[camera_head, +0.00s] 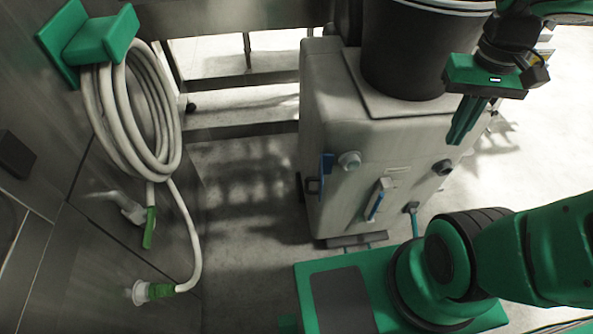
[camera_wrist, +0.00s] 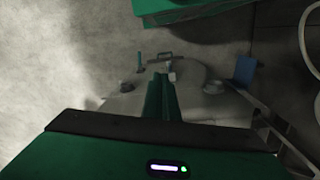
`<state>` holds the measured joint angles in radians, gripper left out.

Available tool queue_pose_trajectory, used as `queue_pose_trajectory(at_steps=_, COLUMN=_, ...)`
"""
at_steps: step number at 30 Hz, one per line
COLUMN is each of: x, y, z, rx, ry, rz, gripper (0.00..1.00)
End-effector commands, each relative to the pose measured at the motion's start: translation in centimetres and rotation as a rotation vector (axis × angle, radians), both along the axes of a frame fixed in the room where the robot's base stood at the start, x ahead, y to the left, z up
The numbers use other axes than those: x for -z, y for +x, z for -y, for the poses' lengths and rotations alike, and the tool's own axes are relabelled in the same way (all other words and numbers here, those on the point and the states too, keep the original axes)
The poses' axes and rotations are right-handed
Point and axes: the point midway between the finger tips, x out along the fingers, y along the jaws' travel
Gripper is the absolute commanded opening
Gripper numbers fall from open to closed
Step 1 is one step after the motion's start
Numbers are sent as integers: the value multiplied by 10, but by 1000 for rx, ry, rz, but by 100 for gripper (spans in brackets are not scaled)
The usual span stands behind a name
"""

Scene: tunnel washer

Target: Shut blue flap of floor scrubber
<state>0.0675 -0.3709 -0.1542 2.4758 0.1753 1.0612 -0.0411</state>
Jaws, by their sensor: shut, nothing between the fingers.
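The floor scrubber (camera_head: 400,140) is a pale grey machine body in the middle of the head view. Its blue flap (camera_head: 327,163) is at the left edge of the front face, seen almost edge-on. In the wrist view the blue flap (camera_wrist: 244,70) is a broad blue panel that stands out from the body at the right, so it looks open. My gripper (camera_head: 457,136) is shut and empty, pointing down by the scrubber's upper right. It is well apart from the flap. The shut fingers (camera_wrist: 158,97) also show in the wrist view.
A black bucket (camera_head: 415,50) stands on the scrubber. Round knobs (camera_head: 348,161) and a white-and-blue handle (camera_head: 378,198) project from its front. A coiled hose (camera_head: 130,120) hangs on a green holder (camera_head: 88,45) at the left wall. Clear floor (camera_head: 245,190) lies between wall and scrubber.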

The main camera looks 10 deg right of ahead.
Motion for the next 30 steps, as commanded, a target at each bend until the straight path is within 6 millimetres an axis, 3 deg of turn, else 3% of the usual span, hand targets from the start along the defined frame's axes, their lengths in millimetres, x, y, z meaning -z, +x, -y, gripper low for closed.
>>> queue_pose_trajectory(at_steps=3, x=3, y=48, z=-40, rx=-204, ry=-14, rz=-43, gripper=0)
queue_pose_trajectory(at_steps=5, x=6, y=69, z=-65, rx=-306, ry=-19, rz=-63, gripper=0)
queue_pose_trajectory(at_steps=9, x=19, y=109, z=-136, rx=-543, ry=-27, rz=-105, gripper=0)
queue_pose_trajectory(at_steps=13, x=38, y=129, z=-210, rx=-754, ry=-26, rz=-145, gripper=0)
queue_pose_trajectory(at_steps=18, x=63, y=131, z=-293, rx=-968, ry=-18, rz=-187, gripper=0)
queue_pose_trajectory(at_steps=21, x=73, y=126, z=-324, rx=-1046, ry=-13, rz=-203, gripper=0)
queue_pose_trajectory(at_steps=24, x=79, y=123, z=-342, rx=-1088, ry=-10, rz=-212, gripper=0)
queue_pose_trajectory(at_steps=30, x=94, y=119, z=-346, rx=-1105, ry=-10, rz=-217, gripper=0)
